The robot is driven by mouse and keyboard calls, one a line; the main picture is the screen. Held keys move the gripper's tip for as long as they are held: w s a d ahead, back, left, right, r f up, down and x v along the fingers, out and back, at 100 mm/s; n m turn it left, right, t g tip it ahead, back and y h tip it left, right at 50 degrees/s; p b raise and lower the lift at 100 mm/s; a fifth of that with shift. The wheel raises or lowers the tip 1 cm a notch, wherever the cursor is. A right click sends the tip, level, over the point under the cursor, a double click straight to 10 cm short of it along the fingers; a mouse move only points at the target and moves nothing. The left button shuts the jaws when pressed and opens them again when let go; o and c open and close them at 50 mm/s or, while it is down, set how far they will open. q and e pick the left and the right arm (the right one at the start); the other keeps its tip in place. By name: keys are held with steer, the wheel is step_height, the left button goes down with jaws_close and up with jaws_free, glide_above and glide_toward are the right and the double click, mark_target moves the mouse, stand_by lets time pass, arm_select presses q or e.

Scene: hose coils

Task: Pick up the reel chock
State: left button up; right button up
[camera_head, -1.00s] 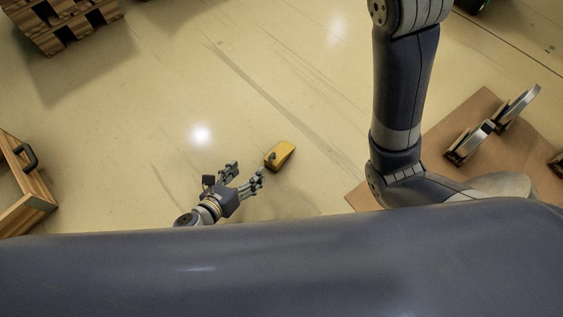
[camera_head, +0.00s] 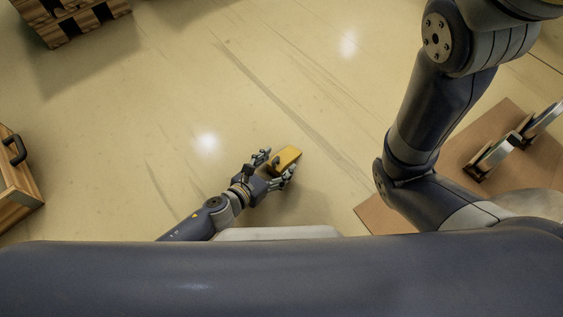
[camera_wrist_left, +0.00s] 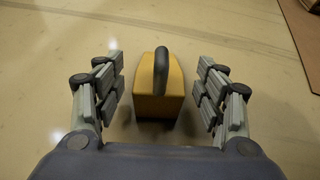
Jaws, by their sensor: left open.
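The reel chock (camera_head: 287,157) is a yellow wedge-like block with a dark handle, lying on the floor near the middle of the head view. My left gripper (camera_head: 277,165) is open, with its fingers reaching along either side of the near end of the chock. In the left wrist view the chock (camera_wrist_left: 160,88) sits between the two open fingers (camera_wrist_left: 160,92), with a visible gap on both sides. Its dark curved handle stands on top and runs lengthwise. My right gripper does not show.
A brown mat (camera_head: 503,150) with a metal stand (camera_head: 506,147) lies at the right, partly behind my right arm. A wooden crate with a dark handle (camera_head: 16,178) stands at the left edge. A wooden pallet stack (camera_head: 75,22) is at upper left. The floor around the chock is clear.

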mark_target(285, 155)
arm_select(q)
steer(key=shift+b+x, duration=0.4)
steer(key=shift+x, duration=1.15)
steer(key=c, duration=1.4)
steer(key=shift+o, duration=0.2)
steer(key=shift+r, duration=0.1)
